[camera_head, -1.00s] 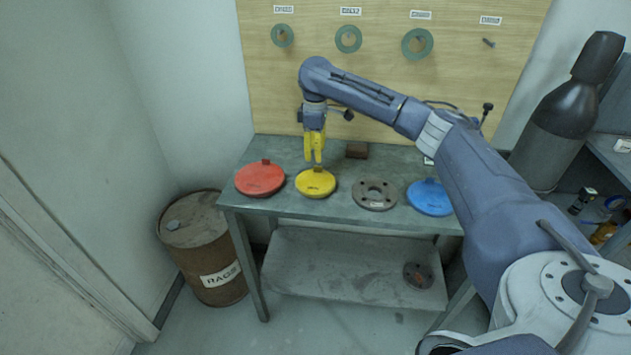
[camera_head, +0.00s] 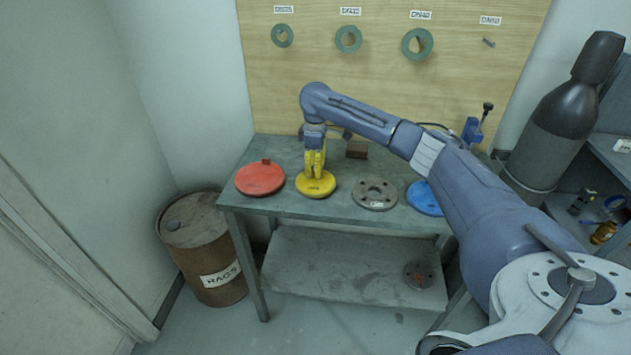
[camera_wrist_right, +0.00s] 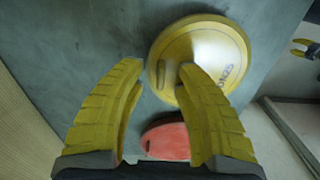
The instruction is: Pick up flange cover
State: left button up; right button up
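A yellow round flange cover (camera_head: 315,188) lies on the grey-green table, and in the right wrist view (camera_wrist_right: 205,48) it shows dark lettering. My right gripper (camera_head: 315,172) points down right over it. In the right wrist view its fingers (camera_wrist_right: 160,80) are apart, with nothing clearly held between them. The right-hand finger overlaps the cover and hides part of it; I cannot tell whether it touches. A red cover (camera_head: 260,179) lies to the left and a blue cover (camera_head: 424,198) to the right, partly behind my arm. Small yellow fingers at the right wrist view's edge look like my left gripper (camera_wrist_right: 305,49).
A grey holed flange (camera_head: 375,194) lies between the yellow and blue covers. A brown block (camera_head: 357,149) stands behind. A pegboard with green rings (camera_head: 348,39) rises at the back. A rusty drum (camera_head: 205,248) stands left of the table (camera_head: 290,208).

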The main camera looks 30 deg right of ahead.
jog(key=shift+o, duration=0.2)
grip_shut()
jog(key=shift+r, duration=0.15)
